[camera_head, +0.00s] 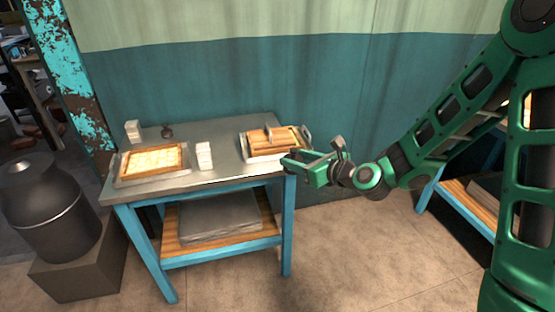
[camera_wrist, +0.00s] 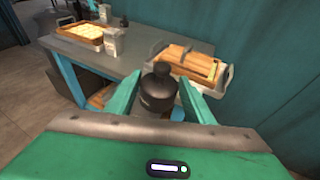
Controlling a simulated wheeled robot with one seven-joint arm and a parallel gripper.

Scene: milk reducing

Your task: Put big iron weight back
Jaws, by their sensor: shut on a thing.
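My gripper (camera_head: 298,163) is just off the right end of the metal table (camera_head: 225,180), at about the height of its top. In the wrist view its two green fingers (camera_wrist: 160,92) are shut on a dark iron weight (camera_wrist: 158,83) with a round knob on top. The weight is upright between the fingers; its lower part is partly hidden by the gripper. In the head view the held weight is mostly hidden by the gripper. A smaller dark weight (camera_head: 167,132) stands at the back of the table.
A tray with a wooden mould (camera_head: 262,140) is at the table's right end, near my gripper. A framed tray of pale pieces (camera_head: 152,162) is on the left. A large dark milk can (camera_head: 48,210) stands left of the table.

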